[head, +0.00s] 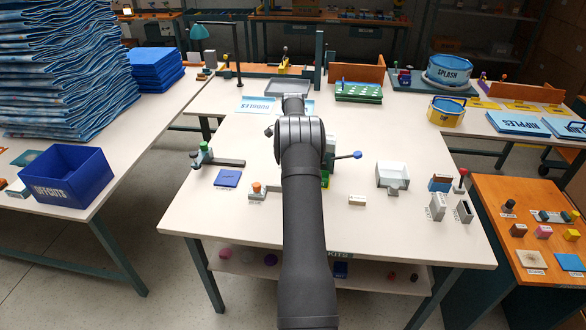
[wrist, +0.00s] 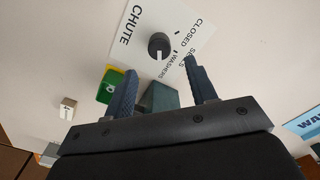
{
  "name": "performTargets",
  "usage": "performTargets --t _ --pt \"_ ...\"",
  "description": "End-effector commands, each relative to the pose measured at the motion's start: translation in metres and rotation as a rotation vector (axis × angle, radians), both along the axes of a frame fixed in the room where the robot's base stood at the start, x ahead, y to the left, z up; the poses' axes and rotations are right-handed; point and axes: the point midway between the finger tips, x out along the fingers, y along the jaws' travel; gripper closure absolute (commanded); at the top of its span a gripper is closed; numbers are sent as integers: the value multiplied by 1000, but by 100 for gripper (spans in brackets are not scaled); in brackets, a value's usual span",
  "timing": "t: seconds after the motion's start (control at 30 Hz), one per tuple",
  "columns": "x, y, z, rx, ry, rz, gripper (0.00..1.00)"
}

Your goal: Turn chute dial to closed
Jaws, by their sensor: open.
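The chute dial (wrist: 160,46) is a dark round knob on a white plate (wrist: 137,45) in the wrist view. The plate reads CHUTE on one side, with CLOSED, a partly hidden word starting with S, and WASHERS on the other. A white mark on the knob points down in the picture, nearest WASHERS and away from CLOSED. My gripper (wrist: 163,85) is open, its two blue fingers apart and short of the knob, not touching it. A dark green block (wrist: 160,97) shows between the fingers. In the head view my arm hides the gripper and the dial.
A green and yellow piece (wrist: 108,88) lies beside the left finger. A small pale block (wrist: 68,108) is farther left.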

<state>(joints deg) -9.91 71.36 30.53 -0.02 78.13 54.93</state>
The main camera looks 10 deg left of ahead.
Motion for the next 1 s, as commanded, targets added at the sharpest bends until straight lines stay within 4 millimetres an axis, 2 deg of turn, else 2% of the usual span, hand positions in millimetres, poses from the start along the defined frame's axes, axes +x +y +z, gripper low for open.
performTargets --t 0.1,0.33,0.5,0.77,1.0 --pt "-1 0 -26 0 3 0 48" --pt "0 0 -59 0 0 0 48" --pt "0 0 -67 0 0 0 48" --pt "0 0 -68 0 0 0 48" --pt "0 0 -68 0 0 0 93"
